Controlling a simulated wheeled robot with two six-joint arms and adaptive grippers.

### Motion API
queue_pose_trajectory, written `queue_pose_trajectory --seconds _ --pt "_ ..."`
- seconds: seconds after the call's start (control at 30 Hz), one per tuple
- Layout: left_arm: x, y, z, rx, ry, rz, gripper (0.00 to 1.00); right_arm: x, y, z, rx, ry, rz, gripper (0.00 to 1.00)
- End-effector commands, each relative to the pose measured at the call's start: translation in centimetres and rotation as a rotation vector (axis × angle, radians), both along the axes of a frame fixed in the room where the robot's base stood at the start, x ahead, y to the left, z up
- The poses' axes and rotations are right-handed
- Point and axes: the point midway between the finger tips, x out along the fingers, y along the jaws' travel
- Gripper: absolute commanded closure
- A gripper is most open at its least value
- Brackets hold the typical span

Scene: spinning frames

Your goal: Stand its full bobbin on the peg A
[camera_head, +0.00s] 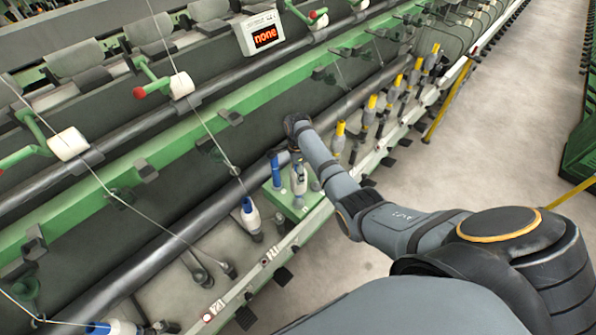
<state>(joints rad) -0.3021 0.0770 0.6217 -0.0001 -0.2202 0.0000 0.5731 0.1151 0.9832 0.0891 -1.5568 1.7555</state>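A bobbin with white yarn (298,184) stands upright over a green block (300,207) below the end of my arm. My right gripper (296,158) points down at its top. The fingers are small and partly hidden by my arm, so I cannot tell whether they grip it. A blue tube (276,172) stands upright just left of it. Another white-yarn bobbin with a blue tube (250,213) leans on the machine to the left. I cannot make out a peg marked A. My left gripper is out of view.
A row of yellow-topped tubes (371,105) runs along the machine to the upper right. White yarn packages (70,144) and taut threads are at the left. A display (265,36) reads "none". Floor (480,130) at the right is open, with a yellow bar (450,98) beside the machine.

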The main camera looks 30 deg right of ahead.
Motion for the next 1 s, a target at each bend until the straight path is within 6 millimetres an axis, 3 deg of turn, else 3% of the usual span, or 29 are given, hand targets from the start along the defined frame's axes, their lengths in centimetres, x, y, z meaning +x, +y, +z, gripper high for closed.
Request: queue_pose_trajectory --seconds 0.07,0.17,0.5,0.77,1.0 --pt "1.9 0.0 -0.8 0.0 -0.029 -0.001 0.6 0.0 0.0 -0.8 0.0 -0.001 0.0 1.0" --pt "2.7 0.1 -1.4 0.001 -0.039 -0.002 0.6 0.0 0.0 -1.4 0.0 -0.001 0.0 1.0" --pt "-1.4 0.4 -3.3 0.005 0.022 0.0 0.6 0.0 0.0 -3.4 0.0 0.001 0.0 1.0" --pt "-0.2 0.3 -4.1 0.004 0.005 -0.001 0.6 0.0 0.0 -5.0 0.0 0.0 0.0 1.0" --pt "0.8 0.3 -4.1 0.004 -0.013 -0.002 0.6 0.0 0.0 -5.3 0.0 0.0 0.0 1.0"
